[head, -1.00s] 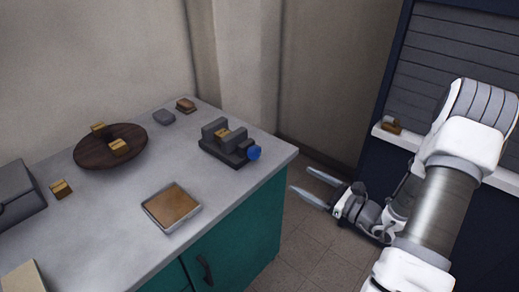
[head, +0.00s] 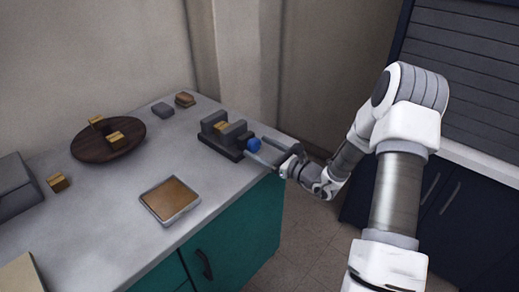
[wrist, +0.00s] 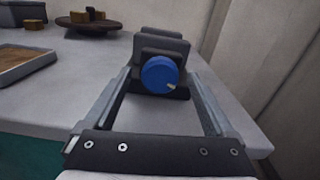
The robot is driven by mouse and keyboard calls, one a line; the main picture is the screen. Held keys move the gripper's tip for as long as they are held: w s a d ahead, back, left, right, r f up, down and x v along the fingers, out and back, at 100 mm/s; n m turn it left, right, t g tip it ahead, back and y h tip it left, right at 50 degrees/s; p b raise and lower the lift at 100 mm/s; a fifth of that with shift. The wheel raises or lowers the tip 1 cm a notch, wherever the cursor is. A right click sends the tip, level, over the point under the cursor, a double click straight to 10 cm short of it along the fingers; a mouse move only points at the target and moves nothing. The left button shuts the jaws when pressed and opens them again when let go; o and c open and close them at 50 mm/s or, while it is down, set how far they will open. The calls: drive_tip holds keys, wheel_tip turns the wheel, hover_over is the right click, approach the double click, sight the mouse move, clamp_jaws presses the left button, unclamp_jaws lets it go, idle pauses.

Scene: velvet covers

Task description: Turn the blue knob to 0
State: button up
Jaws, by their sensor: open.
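The blue knob (head: 253,145) sits on the right end of a dark grey device (head: 222,138) near the counter's right edge. My gripper (head: 263,150) is at the counter's right edge, level with the knob. In the wrist view its open fingers (wrist: 160,88) lie left and right of the knob, which appears between them near their tips. I cannot tell whether either finger touches it.
The grey counter (head: 120,225) holds a framed tan tray (head: 170,199), a round dark wooden board (head: 92,150) with small tan blocks, a small grey block (head: 162,109) and a brown block (head: 184,99).

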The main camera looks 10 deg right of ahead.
drive_tip(key=shift+w+a, duration=0.15)
drive_tip(key=shift+w, duration=0.05)
drive_tip(key=c, duration=1.4)
drive_tip(key=shift+o, duration=0.2)
drive_tip(key=shift+n+b, duration=0.3)
